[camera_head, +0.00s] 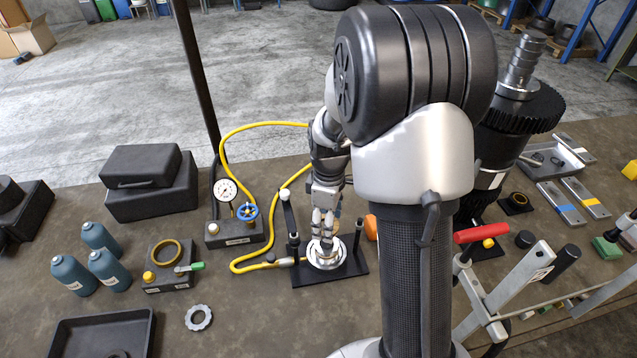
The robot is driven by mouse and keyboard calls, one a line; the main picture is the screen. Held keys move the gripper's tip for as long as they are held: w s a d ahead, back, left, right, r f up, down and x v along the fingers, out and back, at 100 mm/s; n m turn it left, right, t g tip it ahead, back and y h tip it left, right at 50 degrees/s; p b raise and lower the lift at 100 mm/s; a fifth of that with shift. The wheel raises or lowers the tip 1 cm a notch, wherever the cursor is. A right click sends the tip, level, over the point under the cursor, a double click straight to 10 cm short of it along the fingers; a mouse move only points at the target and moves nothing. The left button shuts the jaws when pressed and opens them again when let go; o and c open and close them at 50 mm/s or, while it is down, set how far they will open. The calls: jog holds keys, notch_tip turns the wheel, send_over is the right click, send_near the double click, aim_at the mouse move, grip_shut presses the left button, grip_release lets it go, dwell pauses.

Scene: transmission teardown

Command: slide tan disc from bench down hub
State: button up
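My gripper (322,236) points down at a round silver hub (326,262) on a black base plate (352,270). Its fingertips are right over or at the top of the hub. The fingers look close together, but the view is too small to tell whether they are shut. A little tan colour shows near the fingers; I cannot tell whether it is a disc or whether it is held. No separate tan disc can be made out for certain on the bench (230,325).
Posts (290,222) stand beside the hub, and a yellow hose (243,200) loops in from the left. A gauge block (238,235), a block with a gold ring (165,252), teal bottles (70,275) and a notched grey ring (198,317) are left. A large gear shaft (510,110) stands right.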

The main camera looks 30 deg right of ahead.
jog(key=shift+w+d+r+n, duration=0.25)
jog(key=shift+w+r+n, duration=0.05)
jog(key=shift+w, duration=0.05)
jog(key=shift+s+f+b, duration=0.3)
jog(key=shift+f+b, duration=0.1)
jog(key=shift+f, duration=0.1)
jog(key=shift+w+d+f+b, duration=0.1)
jog(key=shift+f+b, duration=2.5)
jog(key=shift+f, duration=0.9)
jog(key=o, duration=1.3)
